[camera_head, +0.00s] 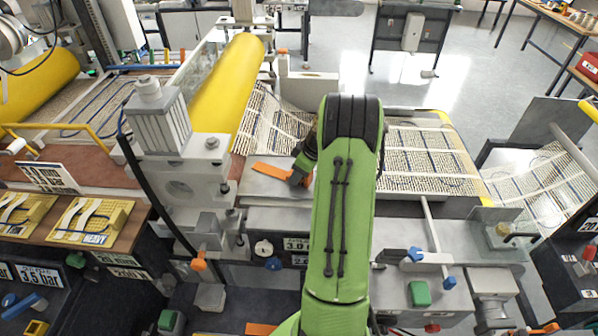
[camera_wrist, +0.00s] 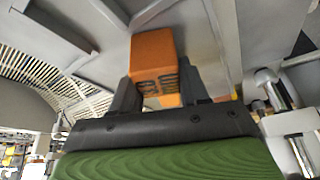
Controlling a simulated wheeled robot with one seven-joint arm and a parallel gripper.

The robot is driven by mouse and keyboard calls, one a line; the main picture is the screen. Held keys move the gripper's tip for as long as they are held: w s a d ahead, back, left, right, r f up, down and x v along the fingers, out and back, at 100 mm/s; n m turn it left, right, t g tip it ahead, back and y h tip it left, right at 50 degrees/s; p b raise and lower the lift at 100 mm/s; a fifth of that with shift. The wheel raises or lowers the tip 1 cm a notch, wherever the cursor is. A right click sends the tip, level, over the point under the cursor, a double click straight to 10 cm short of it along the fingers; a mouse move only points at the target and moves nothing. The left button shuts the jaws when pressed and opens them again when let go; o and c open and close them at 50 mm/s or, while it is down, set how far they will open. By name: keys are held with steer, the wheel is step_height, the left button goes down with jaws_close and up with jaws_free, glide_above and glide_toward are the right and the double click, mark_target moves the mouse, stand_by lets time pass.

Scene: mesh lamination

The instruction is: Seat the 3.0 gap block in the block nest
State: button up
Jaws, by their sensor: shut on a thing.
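My gripper (camera_wrist: 158,78) is shut on an orange block (camera_wrist: 153,48), with one dark finger on each side of it in the wrist view. Dark markings show on the block's near end face, but I cannot read them. In the head view my gripper (camera_head: 301,175) is partly hidden by my green arm, and the long orange block (camera_head: 272,171) reaches out to its left over a flat grey plate (camera_head: 258,187). I cannot tell whether the block touches the plate. I cannot make out the block nest for certain.
A yellow roller (camera_head: 228,88) stands behind and left of the plate, with beige mesh (camera_head: 270,125) beside it. A grey upright housing (camera_head: 160,120) rises at the left. A sign reading 3.0 (camera_head: 297,244) is on the machine's front. Another orange piece (camera_head: 261,328) lies at the bottom edge.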

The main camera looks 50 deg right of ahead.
steer(key=shift+f, duration=0.1)
steer(key=o, duration=1.1)
